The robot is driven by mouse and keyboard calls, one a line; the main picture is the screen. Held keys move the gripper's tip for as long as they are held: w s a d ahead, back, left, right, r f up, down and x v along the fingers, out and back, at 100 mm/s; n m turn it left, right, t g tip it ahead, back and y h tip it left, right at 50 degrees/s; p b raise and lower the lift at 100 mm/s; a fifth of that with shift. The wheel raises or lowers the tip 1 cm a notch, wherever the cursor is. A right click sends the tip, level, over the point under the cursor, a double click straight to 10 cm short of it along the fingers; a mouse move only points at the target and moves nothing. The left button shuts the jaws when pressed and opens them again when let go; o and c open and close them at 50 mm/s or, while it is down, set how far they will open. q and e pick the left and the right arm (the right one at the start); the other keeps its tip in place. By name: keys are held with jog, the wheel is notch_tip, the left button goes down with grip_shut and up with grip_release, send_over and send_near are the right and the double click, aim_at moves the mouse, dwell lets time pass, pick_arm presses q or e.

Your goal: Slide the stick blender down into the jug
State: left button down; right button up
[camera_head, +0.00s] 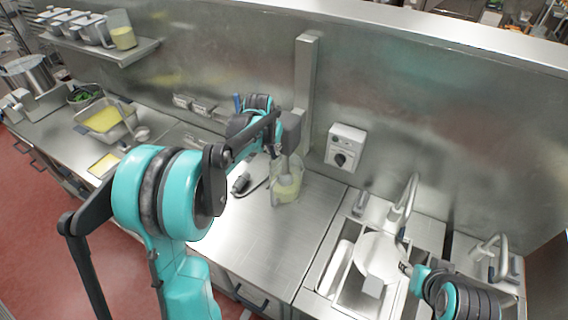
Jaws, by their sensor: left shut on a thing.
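A clear jug (287,187) with pale yellow-green contents stands on the steel counter below the upright post. A grey stick blender (291,124) is in front of the post, above the jug, and looks upright. Its lower shaft is hard to make out, so I cannot tell how far it reaches into the jug. My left gripper (275,146), at the end of the teal arm, is shut on the blender, and the arm hides part of it. My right gripper (405,269) is at the lower right over the sink; its fingers are too small to read.
A sink (345,296) with a white round item (379,257) and taps (407,200) is at right. A control box (345,147) is on the wall. A black-handled item (241,183) lies left of the jug. A yellow-filled tray (104,118) is at left. The counter right of the jug is clear.

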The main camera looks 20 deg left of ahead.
pick_arm(q)
jog(key=c, duration=1.5)
grip_release()
jog(key=shift+f, duration=0.3)
jog(key=shift+o, duration=0.2)
pick_arm(e)
jog(key=shift+f, duration=0.2)
pick_arm(q)
jog(key=shift+r, duration=0.15)
jog(key=p+v, duration=0.4)
jog(key=v, duration=0.3)
pick_arm(e)
notch_tip(320, 180, up, 4)
jog(key=shift+r, duration=0.1)
